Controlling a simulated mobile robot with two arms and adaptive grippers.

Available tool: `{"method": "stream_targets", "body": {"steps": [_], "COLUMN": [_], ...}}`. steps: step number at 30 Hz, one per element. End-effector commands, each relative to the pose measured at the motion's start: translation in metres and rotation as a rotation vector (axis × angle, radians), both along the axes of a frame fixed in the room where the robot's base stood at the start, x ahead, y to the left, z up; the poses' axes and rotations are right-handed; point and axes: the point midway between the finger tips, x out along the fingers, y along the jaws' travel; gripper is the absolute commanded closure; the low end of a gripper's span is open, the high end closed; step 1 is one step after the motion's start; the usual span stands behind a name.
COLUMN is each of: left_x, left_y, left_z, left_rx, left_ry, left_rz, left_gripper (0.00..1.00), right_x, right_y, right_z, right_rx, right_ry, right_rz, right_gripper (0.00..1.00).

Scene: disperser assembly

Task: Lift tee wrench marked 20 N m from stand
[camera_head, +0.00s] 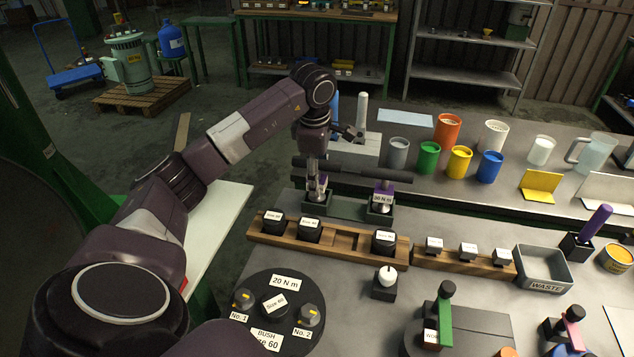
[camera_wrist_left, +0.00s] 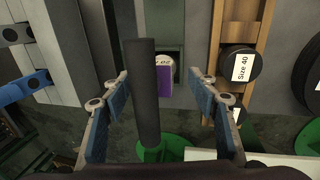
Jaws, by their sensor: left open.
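The tee wrench stand (camera_head: 345,208) is a green-grey holder with two tee wrenches side by side. The right wrench has a purple collar and a white label (camera_head: 382,198) that seems to read 30 N m. The left wrench (camera_head: 323,190) is mostly covered by my left gripper (camera_head: 317,170), so its label is unreadable there. Dark handle bars (camera_head: 365,174) run across the top. In the left wrist view, my left gripper (camera_wrist_left: 166,80) is open, its blue-padded fingers on either side of a dark handle bar (camera_wrist_left: 144,90). Behind it is a purple collar (camera_wrist_left: 164,80) with a partly hidden label.
A wooden rack (camera_head: 345,240) with size-labelled bushes stands before the stand. A round dark fixture (camera_head: 262,330) carries a 20 N m label. Coloured cups, including a green cup (camera_head: 429,158), stand behind right. A waste bin (camera_head: 543,270) is at right.

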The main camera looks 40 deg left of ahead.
Motion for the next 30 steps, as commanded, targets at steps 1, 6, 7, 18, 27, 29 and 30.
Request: {"method": "stream_targets", "body": {"steps": [1,6,7,18,27,29,30], "left_x": [0.002,0.007,0.008,0.009,0.009,0.009,0.009], "left_y": [0.002,0.006,0.006,0.007,0.007,0.007,0.007], "left_z": [-0.007,-0.029,-0.032,-0.035,-0.035,-0.035,-0.035], "left_rx": [-0.002,-0.002,-0.002,0.0,0.0,0.0,0.0], "left_ry": [0.006,0.003,0.003,-0.001,-0.001,-0.001,-0.001], "left_rz": [0.002,0.001,0.001,0.0,0.001,0.001,0.001], "left_gripper": [0.46,0.46,0.46,0.56,0.89,0.95,1.0], "right_x": [0.0,-0.001,-0.001,-0.002,-0.002,-0.002,-0.002], "right_y": [0.0,0.0,0.0,0.0,0.001,0.001,0.001], "right_z": [0.006,0.01,0.01,0.01,0.01,0.01,0.01], "right_rx": [0.0,0.0,0.0,0.0,0.0,0.0,0.0], "right_ry": [0.001,0.002,0.002,0.003,0.003,0.003,0.002], "right_rz": [0.0,0.0,0.0,0.001,0.002,0.002,0.002], "right_gripper": [0.41,0.41,0.41,0.41,0.41,0.41,0.41]}}
